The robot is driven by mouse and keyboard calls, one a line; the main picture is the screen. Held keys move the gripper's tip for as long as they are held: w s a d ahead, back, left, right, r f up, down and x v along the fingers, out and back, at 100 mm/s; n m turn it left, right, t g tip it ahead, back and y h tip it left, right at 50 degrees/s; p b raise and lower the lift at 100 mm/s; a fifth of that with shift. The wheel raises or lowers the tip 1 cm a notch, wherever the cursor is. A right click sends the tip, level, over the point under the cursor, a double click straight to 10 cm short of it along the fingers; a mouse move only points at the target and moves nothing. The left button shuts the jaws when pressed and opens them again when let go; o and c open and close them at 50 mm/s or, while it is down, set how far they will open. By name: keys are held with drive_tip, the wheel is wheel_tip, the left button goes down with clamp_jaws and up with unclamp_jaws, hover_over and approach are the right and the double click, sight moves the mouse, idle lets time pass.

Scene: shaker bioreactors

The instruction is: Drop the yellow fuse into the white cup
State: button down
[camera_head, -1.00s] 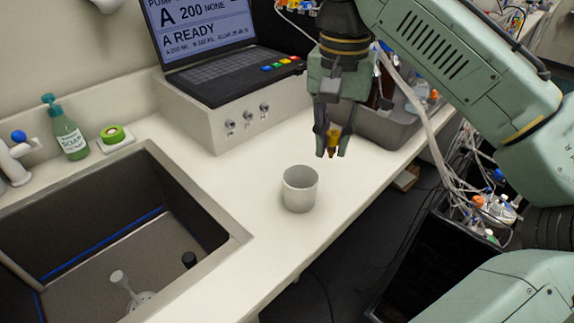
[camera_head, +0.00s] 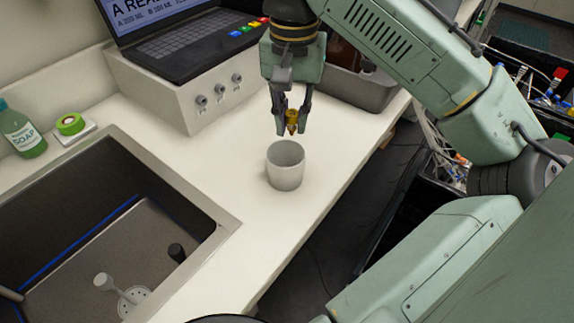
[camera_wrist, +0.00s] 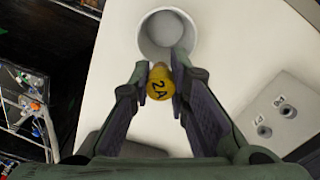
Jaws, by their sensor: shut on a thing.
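The white cup (camera_head: 285,172) stands upright on the white counter, right of the sink. My gripper (camera_head: 291,124) is shut on the yellow fuse (camera_head: 292,117) and holds it above the counter, just behind and above the cup in the head view. In the wrist view the fuse (camera_wrist: 159,84), marked "2A", sits between the fingertips of my gripper (camera_wrist: 160,88). The cup (camera_wrist: 167,38) shows just beyond it, its open mouth facing the camera. The inside of the cup looks empty. The fuse appears close to the rim but not over the middle of the mouth.
A grey control box (camera_head: 190,92) with a laptop (camera_head: 190,40) stands behind. A grey bin (camera_head: 365,88) stands behind my gripper. The counter's front edge drops off at right.

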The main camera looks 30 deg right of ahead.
drive_tip(key=shift+f, duration=0.2)
drive_tip(key=c, duration=1.4)
unclamp_jaws()
drive_tip(key=shift+c, duration=0.2)
wheel_tip(320, 180, up, 8)
drive_tip(key=shift+f, duration=0.25)
